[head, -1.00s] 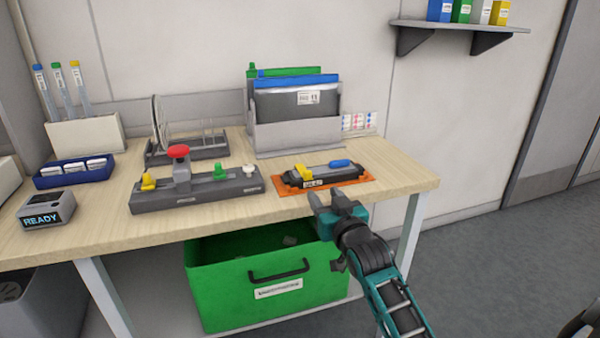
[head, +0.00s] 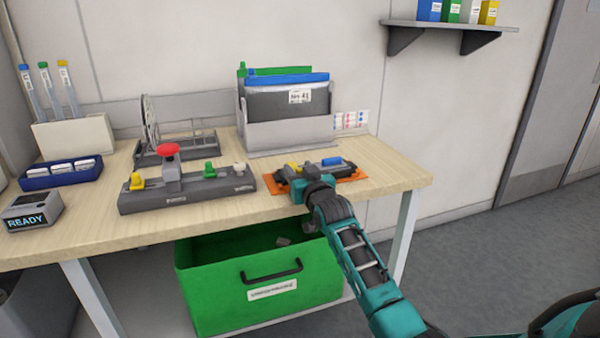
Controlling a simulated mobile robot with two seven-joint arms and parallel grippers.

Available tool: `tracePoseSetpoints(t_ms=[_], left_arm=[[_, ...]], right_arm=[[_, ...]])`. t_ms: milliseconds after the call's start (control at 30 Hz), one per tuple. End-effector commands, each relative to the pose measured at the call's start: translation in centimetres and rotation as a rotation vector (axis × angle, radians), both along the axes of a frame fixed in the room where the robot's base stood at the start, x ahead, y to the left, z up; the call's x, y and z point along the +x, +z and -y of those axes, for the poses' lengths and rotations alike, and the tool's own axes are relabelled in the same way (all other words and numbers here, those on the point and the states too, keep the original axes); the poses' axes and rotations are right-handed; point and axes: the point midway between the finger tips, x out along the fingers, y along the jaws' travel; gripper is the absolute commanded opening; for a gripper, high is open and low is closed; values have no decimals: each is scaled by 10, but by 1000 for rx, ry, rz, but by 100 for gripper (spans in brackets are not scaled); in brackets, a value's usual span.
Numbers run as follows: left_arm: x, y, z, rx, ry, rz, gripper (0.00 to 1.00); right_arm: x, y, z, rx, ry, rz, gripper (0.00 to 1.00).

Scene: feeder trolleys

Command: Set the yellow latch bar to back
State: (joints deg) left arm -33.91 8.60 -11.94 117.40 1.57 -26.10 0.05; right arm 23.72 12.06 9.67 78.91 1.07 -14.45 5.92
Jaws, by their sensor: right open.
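The yellow latch bar (head: 294,167) shows on the left part of a black feeder unit (head: 347,168), which also carries a blue piece (head: 332,161). The unit lies on an orange mat (head: 357,176) at the table's front right. My right gripper (head: 304,183) is open at the unit's front edge, just in front of the yellow bar. It hides the front of the unit and part of the bar's lower end. I cannot tell whether the fingers touch the bar. My left gripper is not in view.
A grey fixture (head: 190,195) with red, yellow, green and white knobs stands close to the left. Behind stands a grey file holder (head: 290,136) with folders. A green bin (head: 220,285) is below the table (head: 395,165). The tabletop's right end is clear.

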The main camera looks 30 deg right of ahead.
Motion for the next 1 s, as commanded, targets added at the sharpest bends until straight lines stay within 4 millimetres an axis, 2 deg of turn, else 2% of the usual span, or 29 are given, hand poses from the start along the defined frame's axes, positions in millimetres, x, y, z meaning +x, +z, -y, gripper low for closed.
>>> tracePoseSetpoints(t_ms=[100, 600, 1000], left_arm=[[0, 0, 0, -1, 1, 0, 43], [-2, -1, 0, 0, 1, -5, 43], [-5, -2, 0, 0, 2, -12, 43]], right_arm=[[0, 0, 0, 0, 0, 0, 47], [-1, -1, 0, 0, 0, -1, 0], [0, -1, 0, 0, 0, -6, 0]])
